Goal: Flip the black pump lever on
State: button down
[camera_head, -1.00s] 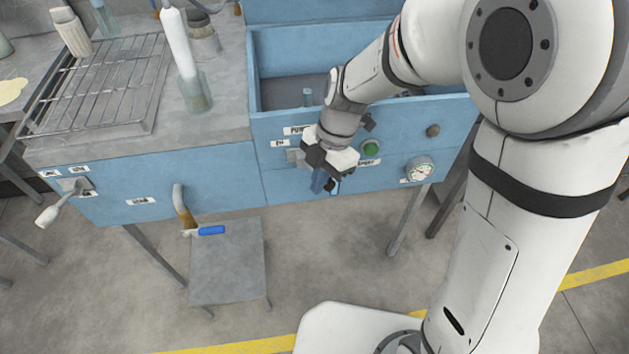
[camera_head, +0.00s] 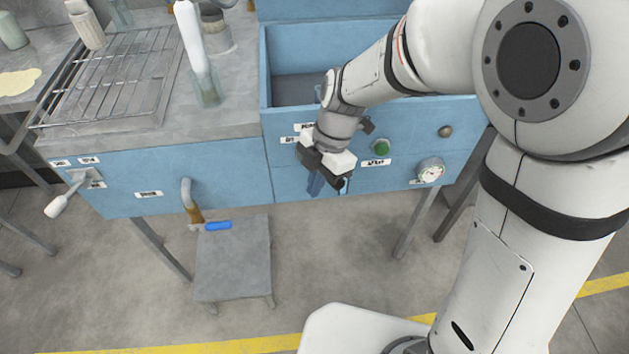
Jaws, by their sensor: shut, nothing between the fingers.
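My gripper (camera_head: 326,183) is in front of the blue front panel (camera_head: 225,175), below the open drawer, and points down and toward the panel. Its fingers are shut and look empty. White label plates (camera_head: 290,140) show just left of the gripper. I cannot make out the black pump lever; my gripper and wrist cover that part of the panel. I cannot tell whether the gripper touches the lever.
A grey lever (camera_head: 68,193) sticks out at far left.

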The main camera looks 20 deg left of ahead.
notch_tip(320, 180, up, 9)
jog(key=s+d+r+m+t+p, duration=0.2)
jog(key=d+r+m+p, duration=0.2)
jog(key=d+m, duration=0.4)
jog(key=s+d+r+m+t+h+p, duration=0.1)
jog(key=d+r+m+p, duration=0.3)
jog(key=d+m, duration=0.5)
jog(key=s+d+r+m+t+h+p, duration=0.1)
jog(key=s+d+r+m+t+p, duration=0.1)
jog(key=d+m, duration=0.7)
jog(key=r+m+p, duration=0.1)
jog(key=r+m, duration=0.1)
jog(key=shift+s+d+m+t+p, duration=0.25)
jog(key=shift+s+m+t+p, duration=0.05)
jog(key=shift+m+p, duration=0.1)
